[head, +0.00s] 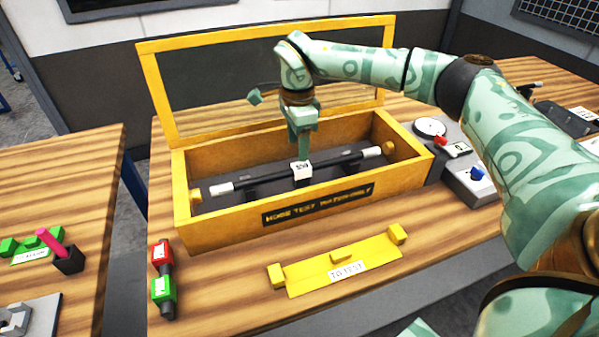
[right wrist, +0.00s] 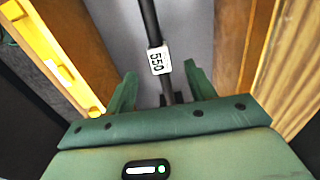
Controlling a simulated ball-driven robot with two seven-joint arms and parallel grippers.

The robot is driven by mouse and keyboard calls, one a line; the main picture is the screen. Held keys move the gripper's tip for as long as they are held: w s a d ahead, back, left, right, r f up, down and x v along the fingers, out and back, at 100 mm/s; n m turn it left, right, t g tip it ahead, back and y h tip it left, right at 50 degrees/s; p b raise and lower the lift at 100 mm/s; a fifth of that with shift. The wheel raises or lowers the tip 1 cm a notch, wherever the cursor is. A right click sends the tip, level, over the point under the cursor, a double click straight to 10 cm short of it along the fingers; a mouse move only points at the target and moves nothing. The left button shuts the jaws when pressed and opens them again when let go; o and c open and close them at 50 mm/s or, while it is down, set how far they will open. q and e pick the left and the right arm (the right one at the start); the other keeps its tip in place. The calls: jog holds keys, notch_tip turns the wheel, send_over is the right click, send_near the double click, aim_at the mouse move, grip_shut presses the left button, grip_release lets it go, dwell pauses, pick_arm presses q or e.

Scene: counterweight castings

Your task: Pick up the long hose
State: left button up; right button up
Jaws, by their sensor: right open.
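The long hose (head: 258,179) is black with white ends and a white tag that reads 550 in the right wrist view (right wrist: 158,60). It lies across black supports inside the yellow-edged wooden box (head: 225,221), whose front label reads "HOSE TEST WATERWAY". My right gripper (head: 303,160) points down into the box over the middle of the hose. In the right wrist view its open fingers (right wrist: 158,85) stand on either side of the hose by the tag, apart from it. My left gripper is not in view.
The box's framed lid (head: 160,95) stands open behind. A yellow "TO TEST" holder (head: 307,284) lies empty in front. Red and green blocks (head: 163,288) stand at the front left. A grey panel with a gauge (head: 430,127) and knobs is right of the box.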

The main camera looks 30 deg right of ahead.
aim_at(301, 165)
jog(key=shift+f, duration=1.15)
jog(key=f, duration=0.1)
jog(key=f+b, duration=0.1)
jog(key=f, duration=0.1)
jog(key=d+f+b, duration=0.1)
jog(key=f, duration=0.1)
jog(key=shift+s, duration=0.15)
jog(key=shift+a+r, duration=0.1)
jog(key=shift+r, duration=0.05)
jog(key=shift+c, duration=0.6)
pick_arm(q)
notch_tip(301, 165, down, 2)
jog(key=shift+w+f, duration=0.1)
pick_arm(e)
jog(key=c, duration=0.9)
